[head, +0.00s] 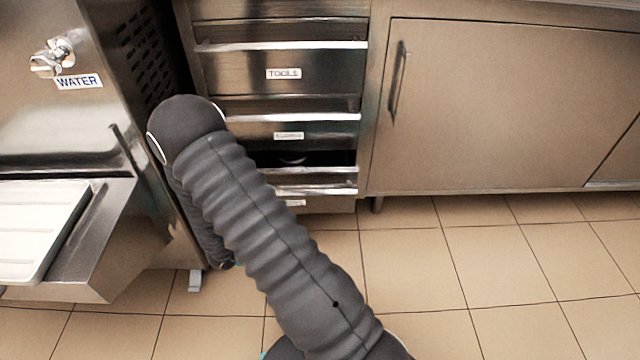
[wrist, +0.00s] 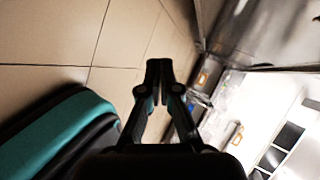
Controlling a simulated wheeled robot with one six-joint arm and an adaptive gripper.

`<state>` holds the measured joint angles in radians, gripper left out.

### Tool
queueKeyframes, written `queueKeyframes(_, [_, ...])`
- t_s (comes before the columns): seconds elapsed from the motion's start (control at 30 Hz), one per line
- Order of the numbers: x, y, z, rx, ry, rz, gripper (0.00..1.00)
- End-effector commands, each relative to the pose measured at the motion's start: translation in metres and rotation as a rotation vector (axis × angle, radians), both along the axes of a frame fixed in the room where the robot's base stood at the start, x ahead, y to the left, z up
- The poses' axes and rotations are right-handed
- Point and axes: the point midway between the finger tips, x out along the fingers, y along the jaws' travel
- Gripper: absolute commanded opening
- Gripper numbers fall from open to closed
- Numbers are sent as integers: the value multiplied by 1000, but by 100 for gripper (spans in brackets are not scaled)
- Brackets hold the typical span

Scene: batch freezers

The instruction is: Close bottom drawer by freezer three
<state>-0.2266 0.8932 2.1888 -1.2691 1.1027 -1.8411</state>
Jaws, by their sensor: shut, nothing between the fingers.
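The bottom drawer (head: 325,187) is the lowest in the steel drawer stack beside the freezer. It stands partly open, with a dark gap above its front showing some of the inside. My arm hides its left part and part of its small label. My gripper (wrist: 159,68) shows in the wrist view, with its fingertips together and nothing between them. Floor tiles lie to its left in that view, and blurred steel surfaces to its right. In the head view my gripper is hidden behind my arm, so its distance from the drawer cannot be told.
The steel freezer (head: 60,130) with a WATER label and a white tray (head: 38,225) stands on the left. The TOOLS drawer (head: 240,72) and a middle drawer (head: 335,133) are above. A closed cabinet door (head: 500,100) is on the right. The tiled floor (head: 480,270) is clear there.

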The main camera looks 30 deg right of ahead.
Motion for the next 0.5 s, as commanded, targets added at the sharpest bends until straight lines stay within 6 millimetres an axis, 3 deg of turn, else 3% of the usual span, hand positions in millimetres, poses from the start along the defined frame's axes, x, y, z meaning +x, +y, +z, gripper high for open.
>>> queueKeyframes(0.1, [16,-17,28,-213,-43,118,0])
queueKeyframes(0.3, [44,-21,77,-422,-188,226,0])
queueKeyframes(0.5, [47,-25,89,-466,-249,223,0])
